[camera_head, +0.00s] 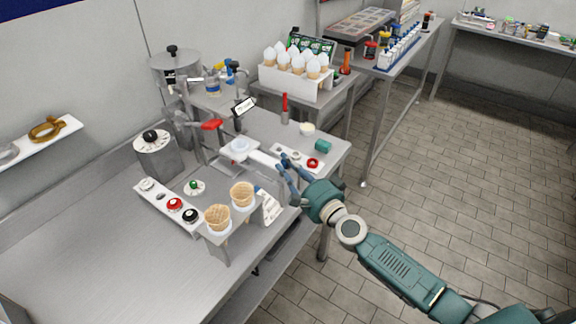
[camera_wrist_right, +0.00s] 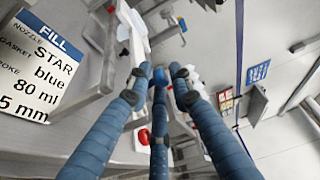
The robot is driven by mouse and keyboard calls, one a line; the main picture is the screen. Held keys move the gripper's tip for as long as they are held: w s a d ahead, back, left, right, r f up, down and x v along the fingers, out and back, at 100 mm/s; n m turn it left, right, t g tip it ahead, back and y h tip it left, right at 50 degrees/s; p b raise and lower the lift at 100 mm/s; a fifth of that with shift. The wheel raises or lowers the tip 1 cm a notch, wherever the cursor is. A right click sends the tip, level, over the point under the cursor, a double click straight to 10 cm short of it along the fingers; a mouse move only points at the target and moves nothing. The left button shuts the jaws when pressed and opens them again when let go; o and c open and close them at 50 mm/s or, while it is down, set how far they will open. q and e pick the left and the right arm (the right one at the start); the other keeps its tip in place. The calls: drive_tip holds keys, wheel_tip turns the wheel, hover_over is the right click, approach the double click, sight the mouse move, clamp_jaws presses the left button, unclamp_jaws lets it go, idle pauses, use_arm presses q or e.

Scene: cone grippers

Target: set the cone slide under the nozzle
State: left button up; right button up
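The white cone slide (camera_head: 262,158) runs from a round holder (camera_head: 238,148) under the filling machine towards my right gripper. The machine has a red lever (camera_head: 212,125); its nozzle is not clear at this size. My right gripper (camera_head: 282,167) is at the slide's near right end, its fingers pointing at it. In the right wrist view the fingertips (camera_wrist_right: 160,72) are apart, with no clear object between them; contact with the slide cannot be told. My left gripper is not in view.
Two waffle cones (camera_head: 229,206) stand in a stand at the table's front. A fill card (camera_wrist_right: 52,62) reads star, blue, 80 ml. A white rack (camera_head: 294,81) of filled cones stands behind.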

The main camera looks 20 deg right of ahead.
sight(265, 160)
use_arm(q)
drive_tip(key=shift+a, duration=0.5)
use_arm(e)
clamp_jaws()
drive_tip(key=w+a, duration=0.1)
drive_tip(key=w, duration=0.1)
drive_tip(key=w+a, duration=0.4)
drive_tip(key=shift+w, duration=0.2)
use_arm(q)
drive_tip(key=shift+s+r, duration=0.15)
use_arm(e)
drive_tip(key=shift+r, duration=0.15)
unclamp_jaws()
drive_tip(key=shift+w+a, duration=0.1)
drive_tip(key=v, duration=1.2)
